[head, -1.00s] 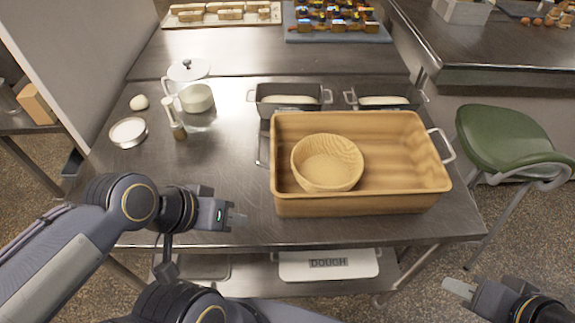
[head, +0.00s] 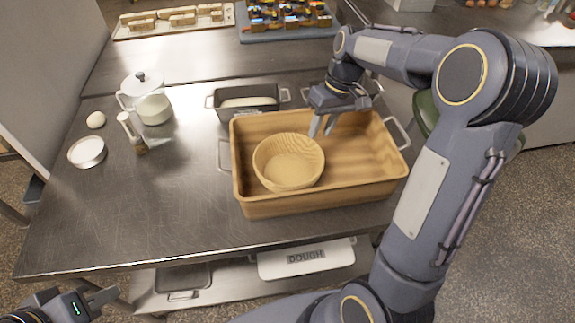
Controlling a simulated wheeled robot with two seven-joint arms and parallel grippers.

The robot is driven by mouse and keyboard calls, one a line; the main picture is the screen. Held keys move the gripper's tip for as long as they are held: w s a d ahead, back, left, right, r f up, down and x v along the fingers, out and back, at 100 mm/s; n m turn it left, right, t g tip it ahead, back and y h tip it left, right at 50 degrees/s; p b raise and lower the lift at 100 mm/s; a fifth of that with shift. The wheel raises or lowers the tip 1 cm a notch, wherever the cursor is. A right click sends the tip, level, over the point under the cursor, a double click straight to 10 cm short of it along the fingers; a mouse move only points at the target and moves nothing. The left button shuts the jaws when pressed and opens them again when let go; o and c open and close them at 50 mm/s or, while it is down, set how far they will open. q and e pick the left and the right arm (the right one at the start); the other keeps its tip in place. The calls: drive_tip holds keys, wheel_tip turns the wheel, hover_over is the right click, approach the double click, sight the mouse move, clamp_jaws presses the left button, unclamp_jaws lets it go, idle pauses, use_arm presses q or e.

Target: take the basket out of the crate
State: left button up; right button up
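The basket (head: 289,172), a round wooden-looking bowl shape, sits upright inside the crate, toward its left end. The crate (head: 310,204) is a large rectangular wood-grained box with metal handles, standing on the steel table. My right gripper (head: 321,132) points down over the crate, at the basket's back right rim. Its two fingers show a gap and look open; whether they touch the rim I cannot tell. My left gripper (head: 104,298) is low at the bottom left, in front of the table and away from the crate. I cannot tell its finger gap.
A loaf tin (head: 247,101) stands behind the crate; another is mostly hidden by my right arm. A jug (head: 140,86), a white cup (head: 154,109), an egg (head: 96,120) and a round dish (head: 87,152) stand at the left. The table's front left is clear.

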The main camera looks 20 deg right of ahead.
sight(314, 153)
drive_tip(key=shift+w+f, duration=0.25)
drive_tip(key=shift+f, duration=0.15)
drive_tip(key=x, duration=0.7)
drive_tip(key=shift+s+d+f+p, duration=0.2)
drive_tip(key=shift+s+f+p, duration=0.05)
drive_tip(key=shift+p, duration=0.1)
clamp_jaws()
